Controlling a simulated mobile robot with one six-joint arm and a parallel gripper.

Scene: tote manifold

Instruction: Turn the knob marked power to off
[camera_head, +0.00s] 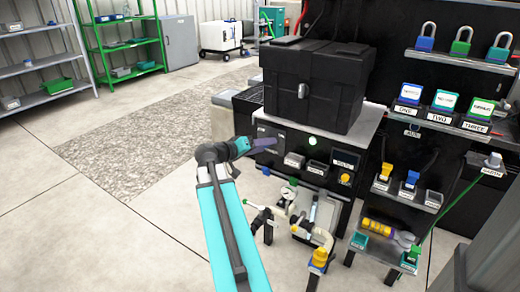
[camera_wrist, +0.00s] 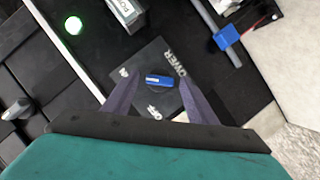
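The power knob (camera_wrist: 158,80) shows in the wrist view as a short blue bar on a dark square plate (camera_wrist: 150,58). The plate carries the word POWER at its right edge, OFF at the lower edge and a partly covered label at the left. The bar lies nearly level in this picture. My gripper (camera_wrist: 160,90) is open, with one purple finger on each side of the knob; I cannot tell whether they touch it. In the head view my gripper (camera_head: 264,143) reaches the left of the bench's front panel and hides the knob.
A lit green lamp (camera_head: 313,141) sits right of my gripper, also in the wrist view (camera_wrist: 73,25). A black case (camera_head: 318,85) stands on the bench above. Pipes and a gauge (camera_head: 289,193) are below. Shelves with padlocks (camera_head: 461,42) stand right. Floor on the left is clear.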

